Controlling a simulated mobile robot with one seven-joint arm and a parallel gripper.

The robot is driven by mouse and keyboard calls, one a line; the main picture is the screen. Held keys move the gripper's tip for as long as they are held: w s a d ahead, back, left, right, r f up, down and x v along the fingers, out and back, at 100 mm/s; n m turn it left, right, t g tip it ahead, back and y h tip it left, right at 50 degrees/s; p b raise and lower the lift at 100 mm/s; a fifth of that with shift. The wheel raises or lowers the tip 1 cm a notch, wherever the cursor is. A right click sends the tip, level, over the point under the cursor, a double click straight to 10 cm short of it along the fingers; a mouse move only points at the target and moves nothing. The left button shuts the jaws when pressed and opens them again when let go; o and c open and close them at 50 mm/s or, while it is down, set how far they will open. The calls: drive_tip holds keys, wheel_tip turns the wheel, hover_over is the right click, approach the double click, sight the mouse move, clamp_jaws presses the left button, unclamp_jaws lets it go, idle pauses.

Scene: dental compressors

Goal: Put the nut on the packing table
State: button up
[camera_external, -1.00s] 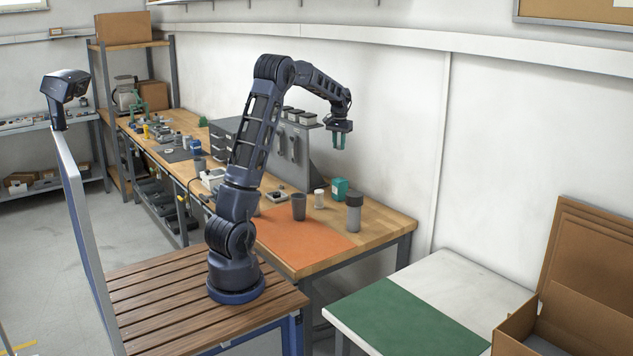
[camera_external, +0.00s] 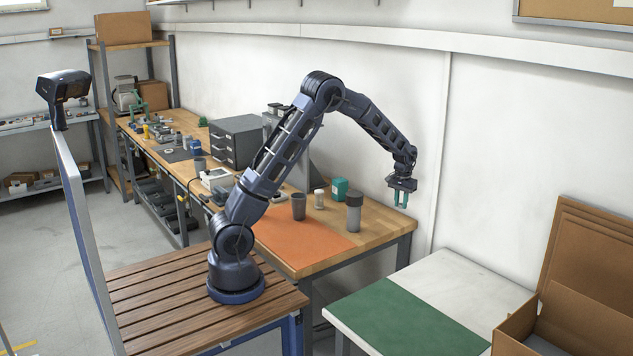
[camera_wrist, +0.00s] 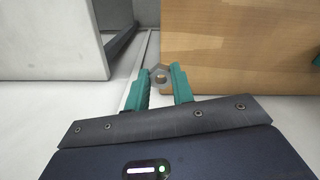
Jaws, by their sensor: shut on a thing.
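The nut (camera_wrist: 159,74) shows in the wrist view as a small grey hexagonal ring between the tips of my gripper (camera_wrist: 159,82). The teal fingers are shut on it. In the outside view my gripper (camera_external: 401,199) hangs in the air, fingers down, near the right end of the wooden workbench; the nut is too small to make out there. The packing table (camera_external: 434,279) is the pale table at the lower right, with a green mat (camera_external: 408,318) on its front part. My gripper is above and behind its left side, clear of it.
An open cardboard box (camera_external: 570,318) stands on the packing table's right side. The table's pale back part is bare.

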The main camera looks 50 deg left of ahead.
drive_tip(key=d+r+m, duration=0.1)
drive_tip(key=d+r, duration=0.1)
drive_tip(key=d, duration=1.5)
wheel_tip(320, 180, up, 2)
drive_tip(key=m, duration=0.2)
hover_over(451, 279)
wheel_tip(451, 279, down, 20)
drive_tip(key=shift+d+r, duration=0.1)
drive_tip(key=o, duration=1)
